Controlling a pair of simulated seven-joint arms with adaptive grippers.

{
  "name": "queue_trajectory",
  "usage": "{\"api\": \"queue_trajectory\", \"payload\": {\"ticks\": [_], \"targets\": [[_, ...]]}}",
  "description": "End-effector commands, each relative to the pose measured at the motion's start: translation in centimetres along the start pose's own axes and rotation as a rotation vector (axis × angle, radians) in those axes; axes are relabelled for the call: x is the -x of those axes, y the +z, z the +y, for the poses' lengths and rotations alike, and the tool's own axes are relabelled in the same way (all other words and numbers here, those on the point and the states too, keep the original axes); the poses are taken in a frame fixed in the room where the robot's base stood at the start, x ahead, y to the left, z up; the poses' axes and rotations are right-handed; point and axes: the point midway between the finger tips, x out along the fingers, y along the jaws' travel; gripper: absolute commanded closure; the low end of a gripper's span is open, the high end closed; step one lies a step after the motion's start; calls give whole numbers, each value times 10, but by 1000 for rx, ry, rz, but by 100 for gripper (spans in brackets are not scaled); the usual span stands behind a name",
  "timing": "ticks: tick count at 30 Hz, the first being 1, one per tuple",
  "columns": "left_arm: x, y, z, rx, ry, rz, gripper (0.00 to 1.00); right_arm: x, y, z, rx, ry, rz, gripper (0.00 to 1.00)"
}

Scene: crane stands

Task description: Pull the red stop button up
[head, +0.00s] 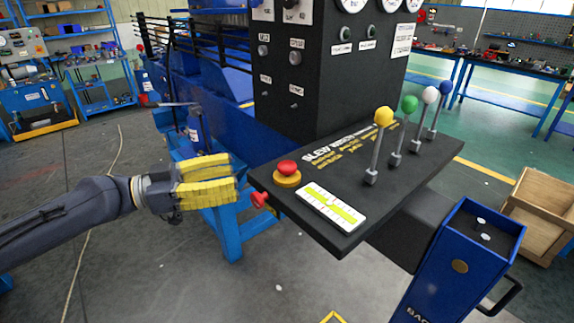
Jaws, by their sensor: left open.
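The red stop button (288,167) sits on a yellow round base near the left corner of the black control panel (350,244). A second red knob (259,199) sticks out from the panel's left edge. My left gripper (236,181), with yellow fingers, is open and empty just left of the panel. It is apart from the stop button, at about its height in the picture. My right gripper does not show.
Levers with yellow (383,117), green (409,104), white (430,95) and blue knobs stand on the panel. A white level gauge (331,207) lies in front of the button. A black gauge cabinet (318,80) rises behind. A blue box (462,260) stands at the right.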

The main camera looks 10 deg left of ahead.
Motion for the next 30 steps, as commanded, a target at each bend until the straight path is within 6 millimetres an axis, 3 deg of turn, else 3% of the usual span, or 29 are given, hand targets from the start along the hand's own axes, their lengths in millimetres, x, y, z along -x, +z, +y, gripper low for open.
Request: {"api": "queue_trajectory", "payload": {"ticks": [30], "targets": [[-92,-1,1,-1,5,4,44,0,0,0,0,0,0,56]]}}
